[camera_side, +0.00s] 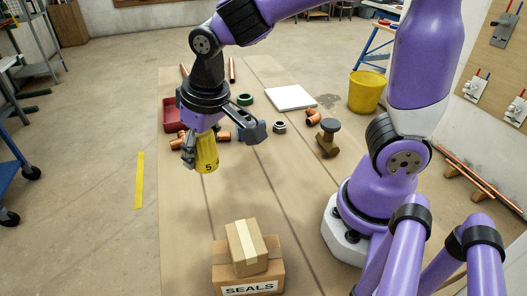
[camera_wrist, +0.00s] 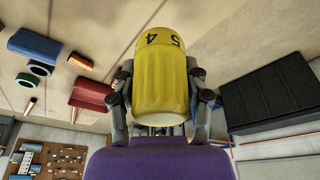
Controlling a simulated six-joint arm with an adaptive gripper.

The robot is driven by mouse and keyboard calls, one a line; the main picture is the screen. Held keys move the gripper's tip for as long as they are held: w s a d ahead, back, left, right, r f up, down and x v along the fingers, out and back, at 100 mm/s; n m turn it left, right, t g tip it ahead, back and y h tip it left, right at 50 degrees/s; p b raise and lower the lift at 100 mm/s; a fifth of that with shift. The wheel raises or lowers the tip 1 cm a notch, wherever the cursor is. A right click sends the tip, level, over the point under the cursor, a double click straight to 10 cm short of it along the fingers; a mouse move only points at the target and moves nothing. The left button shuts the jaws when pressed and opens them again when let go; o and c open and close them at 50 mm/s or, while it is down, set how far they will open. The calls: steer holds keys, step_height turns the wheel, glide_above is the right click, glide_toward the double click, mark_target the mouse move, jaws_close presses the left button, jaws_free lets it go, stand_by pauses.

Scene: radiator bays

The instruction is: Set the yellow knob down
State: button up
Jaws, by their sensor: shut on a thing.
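The yellow knob (camera_side: 206,154) is held in my gripper (camera_side: 199,140), above the wooden work surface (camera_side: 186,238). In the side view a dark number 5 shows on the knob's lower part. In the wrist view the ribbed yellow knob (camera_wrist: 160,75) sits between the two fingers of my gripper (camera_wrist: 163,92), with the numbers 4 and 5 on its far end. The fingers press on its two sides. The knob looks clear of the surface in the side view, but the exact gap is hard to tell.
Two stacked cardboard boxes (camera_side: 248,265), the lower marked SEALS, stand at the front. Behind my gripper are a red bin (camera_side: 173,113), copper fittings (camera_side: 313,117), a green ring (camera_side: 244,99), a white tile (camera_side: 290,97) and a brass valve (camera_side: 327,140). Bare board lies between boxes and gripper.

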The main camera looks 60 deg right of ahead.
steer(key=m, duration=0.1)
glide_above(221, 162)
steer(key=s, duration=0.1)
steer(key=f, duration=0.6)
steer(key=shift+a+f, duration=0.2)
steer(key=shift+f, duration=2.2)
steer(key=shift+f, duration=0.15)
steer(key=o, duration=1.2)
steer(key=v, duration=1.2)
steer(key=s+a+r+t, duration=0.1)
steer(key=s, duration=0.2)
steer(key=s+a+r+n, duration=0.1)
steer(key=s+a+r, duration=0.1)
steer(key=s, duration=0.1)
steer(key=s+a+r+t, duration=0.1)
steer(key=s+r, duration=0.1)
steer(key=s, duration=0.2)
steer(key=shift+a+n+t, duration=0.25)
steer(key=shift+n+t, duration=0.05)
steer(key=shift+n, duration=0.1)
